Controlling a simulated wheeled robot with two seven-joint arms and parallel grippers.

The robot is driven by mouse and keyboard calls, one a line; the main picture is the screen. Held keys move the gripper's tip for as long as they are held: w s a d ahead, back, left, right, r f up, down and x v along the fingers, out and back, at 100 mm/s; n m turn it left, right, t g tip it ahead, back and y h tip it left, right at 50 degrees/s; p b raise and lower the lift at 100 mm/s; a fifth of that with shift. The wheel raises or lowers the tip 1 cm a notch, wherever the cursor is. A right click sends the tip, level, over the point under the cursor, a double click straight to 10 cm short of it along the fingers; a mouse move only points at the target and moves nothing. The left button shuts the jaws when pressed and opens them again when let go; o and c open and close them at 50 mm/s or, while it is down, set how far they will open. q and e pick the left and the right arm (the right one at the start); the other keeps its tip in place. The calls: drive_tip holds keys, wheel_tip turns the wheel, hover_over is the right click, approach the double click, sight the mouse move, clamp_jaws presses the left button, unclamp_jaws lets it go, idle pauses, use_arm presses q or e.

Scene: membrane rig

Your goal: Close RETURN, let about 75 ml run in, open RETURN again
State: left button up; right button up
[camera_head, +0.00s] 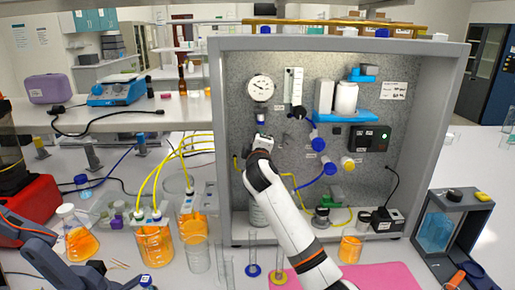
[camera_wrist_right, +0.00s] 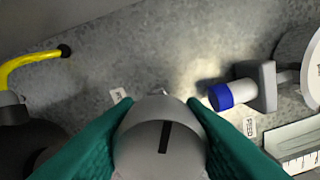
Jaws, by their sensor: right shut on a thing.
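My right arm reaches up to the panel of the rig cabinet (camera_head: 215,130). In the right wrist view the green fingers of my right gripper (camera_wrist_right: 160,150) are shut on a round grey knob (camera_wrist_right: 145,142) with a dark slot. The small label (camera_wrist_right: 119,95) beside it is unreadable, so I cannot tell whether it is RETURN. In the head view my wrist hides this knob. Orange liquid stands in a beaker (camera_head: 155,245) and a cylinder (camera_head: 194,230), with yellow tubes (camera_head: 165,165) leading into them. Volume marks are too small to read. My left gripper is not seen.
A blue-ended valve (camera_wrist_right: 221,96) is near my right fingers. The panel also carries a pressure gauge (camera_head: 260,88), blue and yellow fittings and a black control box (camera_head: 370,138). A small orange beaker (camera_head: 350,248) stands below. A pink mat (camera_head: 385,276) lies in front.

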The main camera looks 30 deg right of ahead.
drive_tip(key=m+b, duration=0.1)
drive_tip(key=m, duration=0.3)
drive_tip(key=m+b, duration=0.1)
drive_tip(key=m, duration=0.1)
drive_tip(key=shift+f+m+b, duration=0.25)
drive_tip(key=shift+m+b, duration=0.05)
drive_tip(key=m+b, duration=0.1)
drive_tip(key=m, duration=0.2)
drive_tip(key=shift+m+b, duration=0.35)
drive_tip(key=shift+m, duration=1.15)
drive_tip(key=o, duration=1)
drive_tip(key=shift+r, duration=0.1)
drive_tip(key=shift+r, duration=0.1)
